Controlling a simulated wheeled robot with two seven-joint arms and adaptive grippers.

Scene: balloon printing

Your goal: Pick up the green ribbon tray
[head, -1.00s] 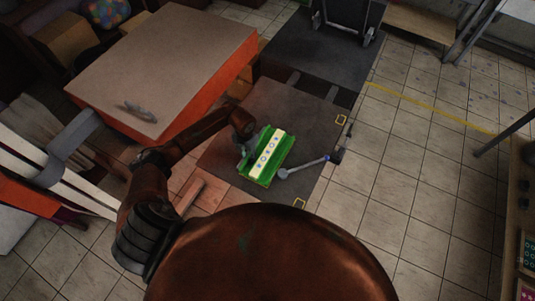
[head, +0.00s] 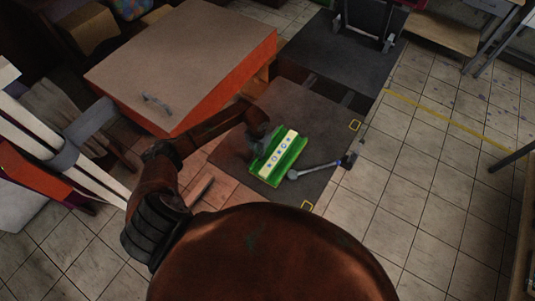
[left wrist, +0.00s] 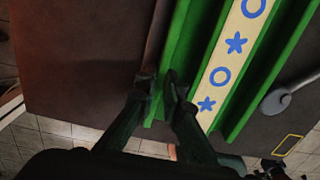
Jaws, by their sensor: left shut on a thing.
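The green ribbon tray (head: 292,158) lies over the dark platform (head: 317,110). It has long green ridges and a pale strip with blue stars and rings. In the head view my left gripper (head: 258,150) is at the tray's left long side. In the left wrist view the tray (left wrist: 180,50) fills the upper middle, and my left gripper (left wrist: 160,82) is shut on its left green edge. I cannot tell whether the tray is clear of the platform. My right gripper is not in view.
A grey tool with a round end (head: 320,167) lies just right of the tray. A brown-topped orange table (head: 190,60) stands at the upper left with a small grey object (head: 157,103) on it. Tiled floor (head: 420,190) is open to the right.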

